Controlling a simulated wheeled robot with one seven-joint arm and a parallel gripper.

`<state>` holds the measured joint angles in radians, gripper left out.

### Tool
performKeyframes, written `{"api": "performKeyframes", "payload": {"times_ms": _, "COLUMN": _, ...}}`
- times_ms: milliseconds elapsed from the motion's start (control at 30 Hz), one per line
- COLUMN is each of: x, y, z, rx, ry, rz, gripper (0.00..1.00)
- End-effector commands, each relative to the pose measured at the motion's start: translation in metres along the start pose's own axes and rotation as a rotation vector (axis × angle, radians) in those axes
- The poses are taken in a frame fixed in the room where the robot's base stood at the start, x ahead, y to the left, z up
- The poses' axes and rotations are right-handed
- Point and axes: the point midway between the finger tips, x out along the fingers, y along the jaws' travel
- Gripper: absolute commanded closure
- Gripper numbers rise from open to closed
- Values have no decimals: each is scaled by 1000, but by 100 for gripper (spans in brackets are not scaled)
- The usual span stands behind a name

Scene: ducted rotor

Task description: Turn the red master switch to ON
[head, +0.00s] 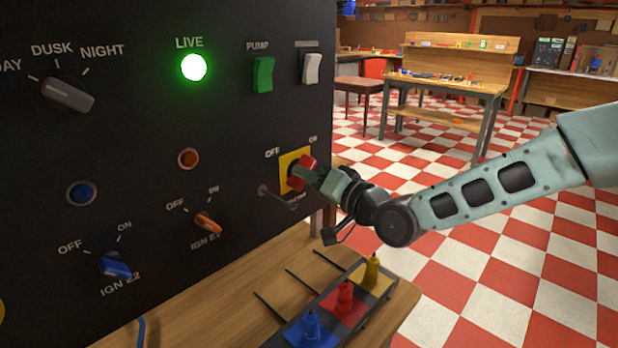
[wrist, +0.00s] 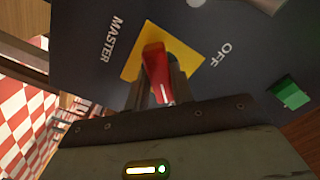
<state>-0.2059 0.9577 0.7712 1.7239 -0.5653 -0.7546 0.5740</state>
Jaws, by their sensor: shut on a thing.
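The red master switch (head: 307,161) sits on a yellow plate (head: 288,158) at the panel's right side, with OFF at its upper left and ON at its upper right. My gripper (head: 303,174) reaches it from the right and is shut on its red handle. In the wrist view, the red handle (wrist: 154,60) stands between my gripper's fingers (wrist: 162,85), in front of the yellow plate (wrist: 190,58). MASTER and OFF are readable there; ON is not visible. I cannot tell exactly which way the handle points.
The black panel (head: 130,150) carries a lit green LIVE lamp (head: 194,67), a green PUMP rocker (head: 263,75), a pale rocker (head: 311,68) and several knobs. A wooden bench (head: 190,290) below holds a tray with blue, red and yellow pieces (head: 345,297) under my arm.

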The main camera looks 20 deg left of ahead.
Motion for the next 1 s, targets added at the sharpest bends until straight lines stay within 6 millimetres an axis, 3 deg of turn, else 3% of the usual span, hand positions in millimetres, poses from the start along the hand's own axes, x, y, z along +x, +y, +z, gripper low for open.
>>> {"api": "performKeyframes", "payload": {"times_ms": 67, "x": 0, "y": 1, "z": 1, "rx": 3, "ry": -1, "rz": 2, "gripper": 99}}
{"api": "performKeyframes", "payload": {"times_ms": 100, "x": 0, "y": 1, "z": 1, "rx": 3, "ry": -1, "rz": 2, "gripper": 65}}
{"api": "performKeyframes", "payload": {"times_ms": 133, "x": 0, "y": 1, "z": 1, "rx": 3, "ry": -1, "rz": 2, "gripper": 57}}
{"api": "performKeyframes", "payload": {"times_ms": 167, "x": 0, "y": 1, "z": 1, "rx": 2, "ry": -1, "rz": 2, "gripper": 55}}
{"api": "performKeyframes", "payload": {"times_ms": 567, "x": -9, "y": 1, "z": 0, "rx": 0, "ry": 0, "rz": 2, "gripper": 55}}
{"api": "performKeyframes", "payload": {"times_ms": 667, "x": -24, "y": 2, "z": 0, "rx": -1, "ry": 0, "rz": 2, "gripper": 55}}
{"api": "performKeyframes", "payload": {"times_ms": 1000, "x": -104, "y": 2, "z": 0, "rx": -1, "ry": 1, "rz": 4, "gripper": 55}}
